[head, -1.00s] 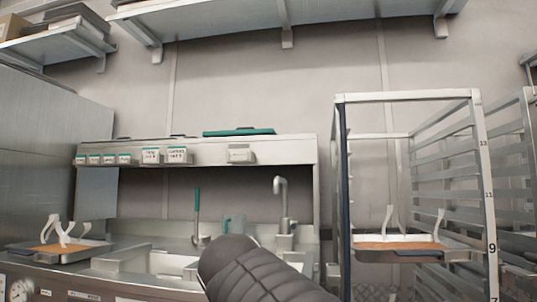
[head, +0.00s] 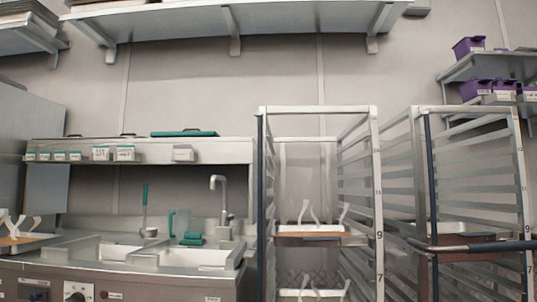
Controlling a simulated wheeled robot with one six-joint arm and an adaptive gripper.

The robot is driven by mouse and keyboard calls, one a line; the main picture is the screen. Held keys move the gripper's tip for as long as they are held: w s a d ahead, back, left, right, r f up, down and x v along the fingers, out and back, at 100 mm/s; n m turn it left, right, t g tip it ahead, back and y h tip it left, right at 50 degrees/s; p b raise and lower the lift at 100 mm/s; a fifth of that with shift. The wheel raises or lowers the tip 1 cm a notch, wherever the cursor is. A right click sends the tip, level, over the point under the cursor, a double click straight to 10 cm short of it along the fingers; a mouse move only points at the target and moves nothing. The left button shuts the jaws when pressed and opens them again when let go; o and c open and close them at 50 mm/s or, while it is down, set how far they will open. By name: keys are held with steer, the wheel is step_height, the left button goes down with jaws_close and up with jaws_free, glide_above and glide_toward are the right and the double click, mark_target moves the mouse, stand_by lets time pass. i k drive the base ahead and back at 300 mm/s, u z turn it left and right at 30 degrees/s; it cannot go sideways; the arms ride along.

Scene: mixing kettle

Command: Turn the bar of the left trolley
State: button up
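The left trolley (head: 318,110) is a tall metal rack in the middle of the head view, with rails down its right side. Its dark bar (head: 262,190) stands upright along the left front post. The bar's lower end is cut off by the picture's bottom edge. Trays (head: 300,234) with white utensil-like pieces sit in the trolley. My gripper is not in view.
The right trolley (head: 470,109) stands close beside it, with an upright dark bar and a level dark bar (head: 490,246) across its front. A sink counter (head: 130,268) is at the left. Wall shelves (head: 165,18) hang above.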

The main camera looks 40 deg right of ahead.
mark_target(260, 115)
steer(key=z, duration=0.35)
steer(key=i, duration=1)
steer(key=u, duration=0.05)
